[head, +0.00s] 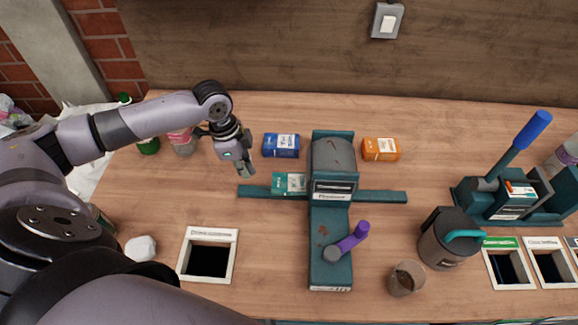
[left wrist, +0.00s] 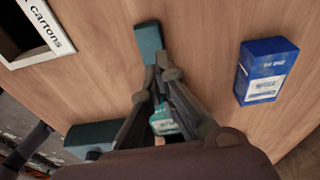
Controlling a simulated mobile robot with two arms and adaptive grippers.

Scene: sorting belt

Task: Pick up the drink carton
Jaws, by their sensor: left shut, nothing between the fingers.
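Several small box-shaped packs lie around the teal press. A blue carton (head: 281,146) lies left of the press, and it also shows at the right of the left wrist view (left wrist: 266,72). An orange carton (head: 380,149) lies to the right of the press. A teal carton (head: 289,183) lies at the press's left bar and is partly hidden behind my fingers in the left wrist view (left wrist: 164,123). I cannot tell which is the drink carton. My left gripper (head: 246,172) is shut and empty, left of the blue carton and above the bar's left end. My right gripper is not in view.
The teal press (head: 332,245) with a purple handle stands mid-table. A white-framed opening (head: 184,258), labelled cartons, is at front left. A grey jug (head: 446,238) and a cup (head: 405,279) stand right. Bottles stand behind my left arm. The back table strip is clear.

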